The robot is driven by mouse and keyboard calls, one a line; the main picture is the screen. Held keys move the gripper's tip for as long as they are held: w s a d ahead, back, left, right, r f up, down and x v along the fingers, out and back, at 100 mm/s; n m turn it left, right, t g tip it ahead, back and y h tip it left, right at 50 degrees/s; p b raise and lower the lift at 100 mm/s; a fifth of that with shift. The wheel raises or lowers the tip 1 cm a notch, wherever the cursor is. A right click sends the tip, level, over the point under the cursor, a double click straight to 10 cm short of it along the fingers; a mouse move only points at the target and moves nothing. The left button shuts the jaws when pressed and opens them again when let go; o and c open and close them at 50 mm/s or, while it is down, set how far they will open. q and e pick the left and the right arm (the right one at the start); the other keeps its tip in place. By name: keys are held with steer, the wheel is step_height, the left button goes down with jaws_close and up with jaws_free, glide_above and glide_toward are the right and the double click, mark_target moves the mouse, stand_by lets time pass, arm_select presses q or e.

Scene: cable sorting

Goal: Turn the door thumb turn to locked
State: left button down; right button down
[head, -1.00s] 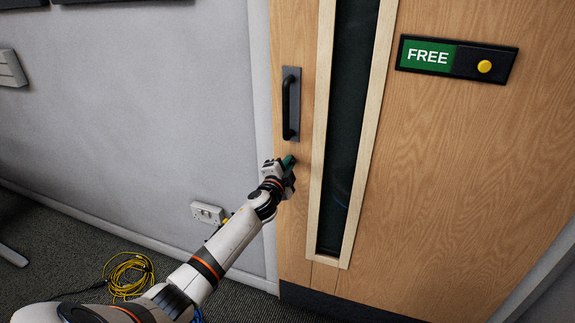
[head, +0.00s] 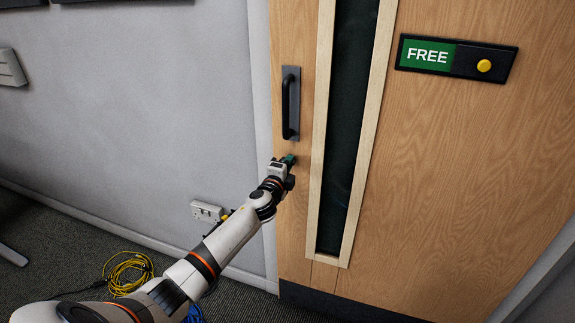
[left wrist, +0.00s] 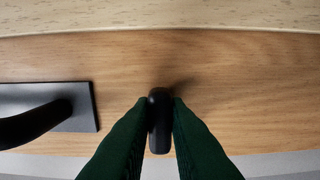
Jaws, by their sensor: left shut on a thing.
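The door's thumb turn (left wrist: 160,122) is a small black knob, seen in the left wrist view between the two dark green fingers of my left gripper (left wrist: 160,115). The fingers touch it on both sides. In that view the knob's long side runs up and down the picture. In the head view my left gripper (head: 288,162) is at the door just below the black pull handle (head: 291,104), and it hides the thumb turn. My right gripper is not in view.
The wooden door (head: 455,170) has a narrow dark glass panel (head: 349,130) and a sign (head: 457,57) reading FREE with a yellow knob. A wall socket (head: 207,212) and a coiled yellow cable (head: 128,273) are at lower left.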

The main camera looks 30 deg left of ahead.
arm_select(q)
steer(key=c, duration=1.4)
jaws_free()
steer(key=v, duration=1.2)
steer(key=shift+f, duration=0.1)
